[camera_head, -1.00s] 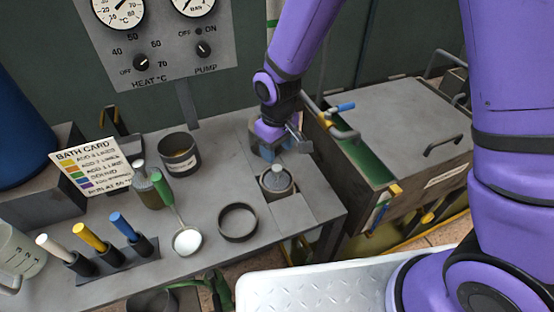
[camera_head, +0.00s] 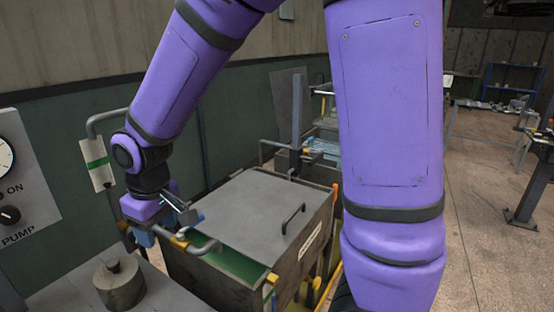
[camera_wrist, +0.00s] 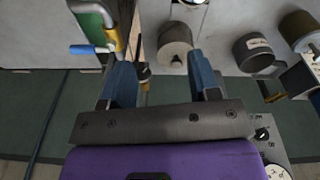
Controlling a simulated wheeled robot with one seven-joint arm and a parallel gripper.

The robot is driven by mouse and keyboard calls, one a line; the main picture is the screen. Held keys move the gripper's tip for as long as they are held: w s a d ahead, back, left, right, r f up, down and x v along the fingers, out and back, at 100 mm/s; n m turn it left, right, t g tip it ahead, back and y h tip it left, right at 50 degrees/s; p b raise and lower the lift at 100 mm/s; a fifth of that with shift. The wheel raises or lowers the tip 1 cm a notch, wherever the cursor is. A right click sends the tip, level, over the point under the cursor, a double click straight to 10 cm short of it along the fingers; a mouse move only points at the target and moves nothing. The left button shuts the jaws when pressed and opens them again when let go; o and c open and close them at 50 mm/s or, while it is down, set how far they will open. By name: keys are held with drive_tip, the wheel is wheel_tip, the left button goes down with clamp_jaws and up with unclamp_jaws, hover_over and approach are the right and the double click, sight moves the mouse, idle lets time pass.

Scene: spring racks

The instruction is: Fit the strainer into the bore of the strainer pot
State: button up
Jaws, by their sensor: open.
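The strainer pot (camera_head: 121,290) is a squat grey-brown cylinder at the lower left of the head view, on the bench. The strainer (camera_head: 113,266) shows as a grey round top with a small knob, upright in the mouth of the pot. How deep it sits in the bore I cannot tell. The pot also shows in the wrist view (camera_wrist: 178,60), ahead of my gripper. My gripper (camera_wrist: 160,65) is open, with its two blue fingers apart and nothing between them. In the head view my gripper (camera_head: 150,232) is behind and above the pot, clear of it.
A grey lidded tank (camera_head: 250,215) with handles and a green inside stands right of the bench, close to my gripper. A dark labelled pot (camera_wrist: 253,53) stands on the bench in the wrist view. A control panel (camera_head: 28,190) is at the left.

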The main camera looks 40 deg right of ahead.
drive_tip(key=s+d+r+m+t, duration=0.3)
drive_tip(key=s+d+r+m, duration=0.2)
drive_tip(key=s+d+r, duration=1)
drive_tip(key=s+d, duration=0.1)
drive_tip(key=s, duration=0.2)
drive_tip(key=shift+r+m+t, duration=0.3)
drive_tip(key=shift+r+t, duration=0.1)
